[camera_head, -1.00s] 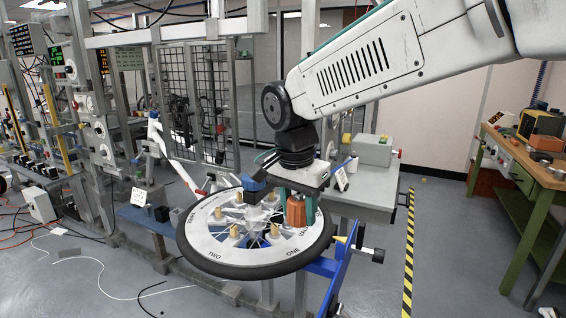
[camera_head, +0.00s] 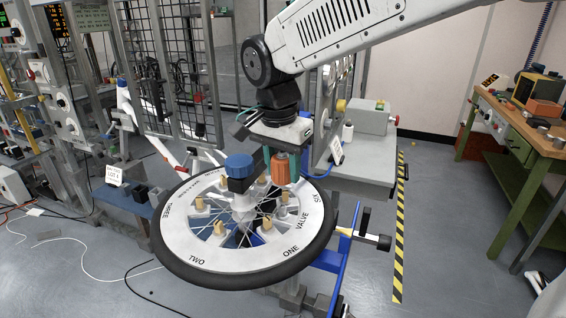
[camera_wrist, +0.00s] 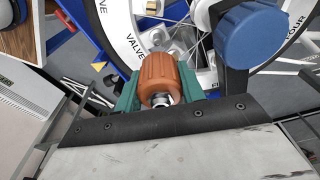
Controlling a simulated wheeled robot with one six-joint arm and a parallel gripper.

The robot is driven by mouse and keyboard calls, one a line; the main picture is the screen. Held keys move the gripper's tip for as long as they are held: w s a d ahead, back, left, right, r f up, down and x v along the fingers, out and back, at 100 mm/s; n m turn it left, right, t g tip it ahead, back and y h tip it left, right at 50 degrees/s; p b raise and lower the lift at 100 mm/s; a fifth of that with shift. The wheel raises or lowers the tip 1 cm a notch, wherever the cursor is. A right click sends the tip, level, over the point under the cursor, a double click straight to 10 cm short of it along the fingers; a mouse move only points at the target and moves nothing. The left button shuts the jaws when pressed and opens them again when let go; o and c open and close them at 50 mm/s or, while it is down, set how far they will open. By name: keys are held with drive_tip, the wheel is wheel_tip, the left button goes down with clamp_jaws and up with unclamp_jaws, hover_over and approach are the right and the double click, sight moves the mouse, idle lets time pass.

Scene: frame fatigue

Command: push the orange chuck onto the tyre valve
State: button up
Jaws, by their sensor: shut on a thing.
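My gripper (camera_head: 281,168) is shut on the orange chuck (camera_head: 280,168), near the far side of the wheel (camera_head: 185,240). In the wrist view the ribbed orange chuck (camera_wrist: 158,72) sits between my two green jaws (camera_wrist: 158,88). The wheel lies flat, with a white printed ring and a black tyre (camera_head: 215,280). I cannot make out the tyre valve itself. I cannot tell whether the chuck touches anything below.
A blue-capped post (camera_head: 238,166) stands close to the left of the chuck, at the wheel's middle. Several yellow-topped blocks (camera_head: 266,223) stand among the spokes. A blue frame (camera_head: 345,262) is at the right. A grey bench (camera_head: 370,175) is behind. Floor lies open at right.

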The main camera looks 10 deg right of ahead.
sight(283, 206)
drive_tip(key=shift+s+f, duration=0.1)
drive_tip(key=shift+f, duration=2.55)
drive_tip(key=shift+f, duration=1.8)
drive_tip(key=o, duration=0.9)
drive_tip(key=shift+o, duration=0.2)
drive_tip(key=r, duration=0.7)
drive_tip(key=shift+s+a+r, duration=0.35)
drive_tip(key=shift+r, duration=0.05)
